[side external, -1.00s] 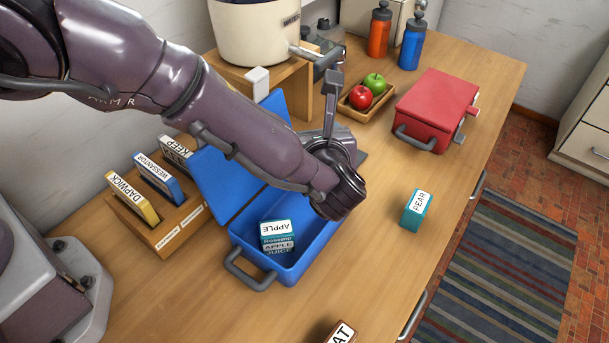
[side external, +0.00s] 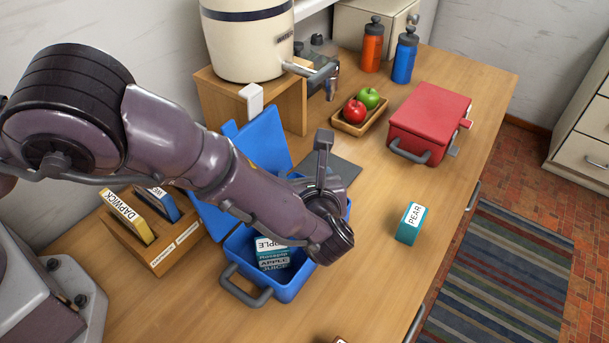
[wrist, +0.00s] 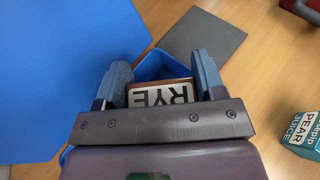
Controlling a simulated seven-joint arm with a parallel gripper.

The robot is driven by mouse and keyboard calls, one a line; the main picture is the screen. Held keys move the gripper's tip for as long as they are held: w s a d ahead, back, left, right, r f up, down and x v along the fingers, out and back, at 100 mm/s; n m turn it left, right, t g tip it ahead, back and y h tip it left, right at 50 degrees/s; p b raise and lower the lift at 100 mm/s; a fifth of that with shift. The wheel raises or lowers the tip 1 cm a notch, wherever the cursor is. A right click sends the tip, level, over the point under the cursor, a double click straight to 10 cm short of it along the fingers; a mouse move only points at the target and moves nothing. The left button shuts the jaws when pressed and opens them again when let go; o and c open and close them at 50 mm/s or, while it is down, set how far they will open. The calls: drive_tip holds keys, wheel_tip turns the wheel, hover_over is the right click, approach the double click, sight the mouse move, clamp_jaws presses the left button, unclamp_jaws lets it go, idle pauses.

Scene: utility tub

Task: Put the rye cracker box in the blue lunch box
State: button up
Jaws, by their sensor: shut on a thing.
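In the wrist view my gripper (wrist: 163,72) has its two fingers on either side of the rye cracker box (wrist: 162,94), a brown-edged box with a white label reading RYE. It is shut on this box. The open blue lunch box (side external: 240,250) stands on the counter with its lid tilted back, and its blue rim shows behind the rye box in the wrist view (wrist: 158,62). My gripper is over the lunch box's right part. My wrist hides the fingers and the rye box in the side view, so I cannot tell their height there.
A teal apple juice box (side external: 272,257) is inside the lunch box, on the left. A teal pear juice box (side external: 410,223) stands to the right on the counter. A red box (side external: 430,125), fruit tray (side external: 372,120) and wooden rack (side external: 165,245) stand around.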

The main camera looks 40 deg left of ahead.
drive_tip(key=shift+f, duration=0.3)
drive_tip(key=o, duration=0.9)
drive_tip(key=shift+r, duration=0.1)
drive_tip(key=v, duration=0.8)
drive_tip(key=r+v, duration=0.1)
drive_tip(key=v, duration=0.3)
